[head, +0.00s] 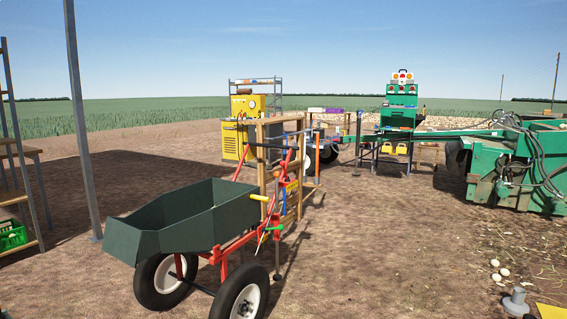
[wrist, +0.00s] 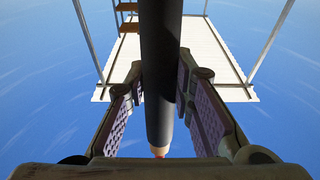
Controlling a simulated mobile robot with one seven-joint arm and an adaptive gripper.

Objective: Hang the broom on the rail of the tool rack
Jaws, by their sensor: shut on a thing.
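In the wrist view my gripper (wrist: 163,108) is shut on a dark round pole (wrist: 160,60), which I take to be the broom's handle. The pole runs from the top of the view down between the two fingers, with a reddish-tan end part low down. No broom head shows there. In the head view the wooden tool rack (head: 262,168) stands near the middle, behind the wheelbarrow, with red, yellow and blue tools about it. My gripper does not show in the head view.
A green wheelbarrow (head: 190,222) with red frame stands before the rack. A grey post (head: 80,120) and shelves (head: 22,150) are at left. Green machinery (head: 535,165) is at right. The wrist view shows sky and a white roof panel (wrist: 215,60).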

